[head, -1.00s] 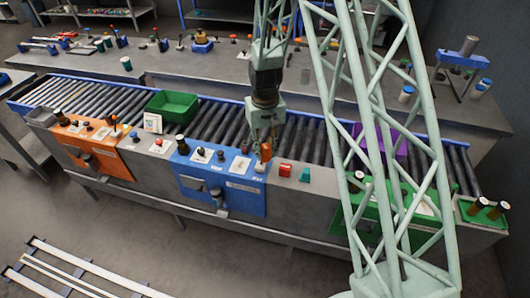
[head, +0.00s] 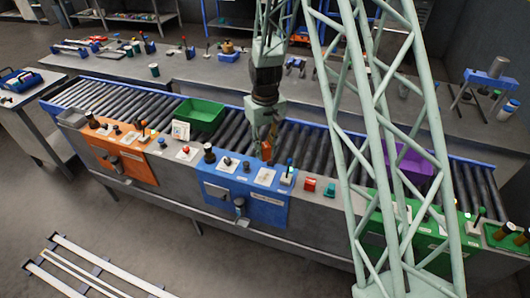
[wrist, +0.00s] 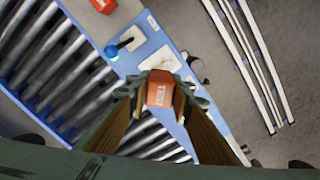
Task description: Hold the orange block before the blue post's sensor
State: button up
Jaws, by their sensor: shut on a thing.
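My gripper (head: 265,143) is shut on the orange block (head: 266,153), which hangs upright below the jaws in the head view. In the wrist view the orange block (wrist: 159,90) sits between the fingertips and bears pale lettering. The block is over the right part of the blue post (head: 240,198), above its small devices and white plates. A stick with a blue tip (head: 289,163) stands just right of the block; in the wrist view a glowing blue tip (wrist: 112,53) shows left of it. I cannot tell which device is the sensor, nor the block's exact gap to it.
A roller conveyor (head: 110,97) runs behind the posts, bearing a green bin (head: 199,114) and a purple bin (head: 410,163). The orange post (head: 122,161) is to the left, the green post (head: 400,232) to the right. A red box (head: 309,184) lies right of the blue post.

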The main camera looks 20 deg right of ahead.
jog(key=shift+f, duration=0.15)
jog(key=shift+f+b, duration=2.65)
jog(key=shift+f, duration=2.25)
jog(key=shift+r+p, duration=2.05)
jog(key=shift+r, duration=2.95)
jog(key=shift+f, duration=0.15)
jog(key=shift+m, duration=0.9)
jog(key=shift+s+f+b, duration=0.4)
jog(key=shift+f+b, duration=0.6)
jog(key=shift+f, duration=0.55)
jog(key=shift+s+f+b, duration=0.45)
jog(key=shift+f+b, duration=0.55)
jog(key=shift+f, duration=0.55)
jog(key=shift+s+f+b, duration=0.4)
jog(key=shift+f+b, duration=0.6)
jog(key=shift+f, duration=0.55)
